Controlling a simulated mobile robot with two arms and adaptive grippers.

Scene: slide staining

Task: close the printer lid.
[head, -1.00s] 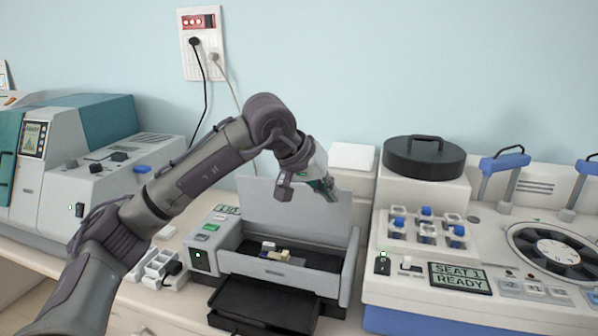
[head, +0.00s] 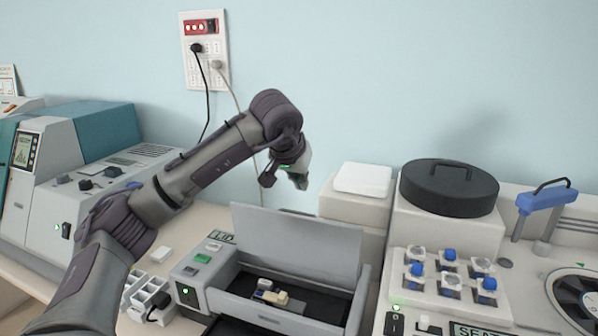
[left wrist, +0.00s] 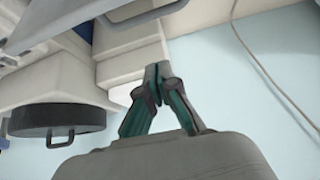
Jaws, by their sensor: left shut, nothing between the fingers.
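The printer (head: 268,312) stands on the bench at the lower middle of the head view. Its grey lid (head: 297,246) is raised, leaning upright at the back of the opening. The dark inside shows, with small beige and white pieces (head: 269,294) in it. My left gripper (head: 301,183) is shut and empty, above and behind the lid's top edge, apart from it. My right gripper is in neither view.
A machine with a black round lid (head: 449,187) and a rack of blue-capped vials (head: 448,262) stands to the right. A white box (head: 362,180) is behind. A grey and teal machine (head: 80,180) stands left. Cables hang from the wall outlet (head: 206,50).

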